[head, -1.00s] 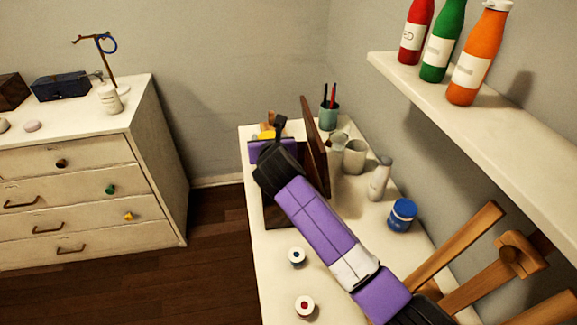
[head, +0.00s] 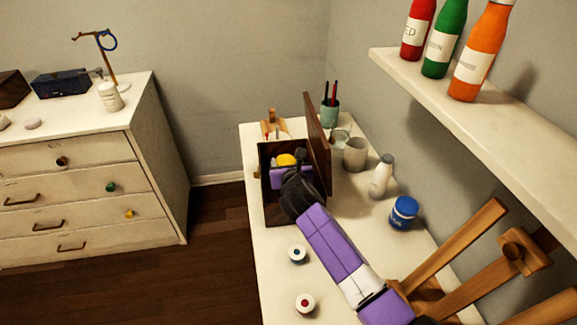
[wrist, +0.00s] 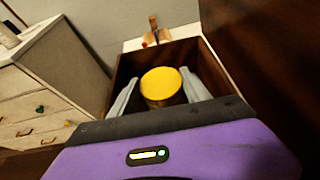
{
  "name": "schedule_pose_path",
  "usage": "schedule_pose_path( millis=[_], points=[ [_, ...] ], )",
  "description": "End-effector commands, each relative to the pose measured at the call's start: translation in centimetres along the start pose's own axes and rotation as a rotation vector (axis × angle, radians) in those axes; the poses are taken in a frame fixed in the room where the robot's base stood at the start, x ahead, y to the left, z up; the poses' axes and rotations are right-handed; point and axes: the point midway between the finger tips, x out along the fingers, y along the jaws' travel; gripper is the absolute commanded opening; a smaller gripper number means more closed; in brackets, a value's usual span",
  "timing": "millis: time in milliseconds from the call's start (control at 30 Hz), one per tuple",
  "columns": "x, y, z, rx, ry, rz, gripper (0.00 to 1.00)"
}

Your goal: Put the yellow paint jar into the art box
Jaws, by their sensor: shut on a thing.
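The yellow paint jar (wrist: 163,86) is between the two grey fingers of my gripper (wrist: 160,92) in the wrist view. My gripper is shut on it. The jar's yellow top also shows in the head view (head: 286,160), just past my purple wrist. The dark wooden art box (head: 287,219) stands on the white table with its lid (head: 318,135) raised on the right side. The jar and fingers are over or within the box's opening; their exact depth is unclear. In the wrist view, box walls (wrist: 125,68) surround the jar. The box floor is hidden.
Two small white jars, one with a blue centre (head: 297,254) and one with a red centre (head: 305,304), stand in front of the box. A cup (head: 355,154), white bottle (head: 381,176) and blue jar (head: 403,213) stand to the right. A shelf (head: 470,115) overhangs the right.

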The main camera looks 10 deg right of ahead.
Motion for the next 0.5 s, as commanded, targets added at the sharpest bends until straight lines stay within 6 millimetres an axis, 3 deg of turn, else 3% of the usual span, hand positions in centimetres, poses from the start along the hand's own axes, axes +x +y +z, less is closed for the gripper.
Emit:
schedule_pose_path(
  millis=[267, 300, 400, 500],
  points=[
    [0.32, -0.75, -0.73, 0.000, -0.002, 0.002, 0.00],
    [0.33, -0.75, -0.87, 0.000, 0.000, 0.001, 0.59],
    [0.33, -0.76, -0.85, 0.000, 0.000, 0.001, 0.77],
    [0.32, -0.75, -0.83, 0.000, 0.000, 0.001, 0.77]
  ],
)
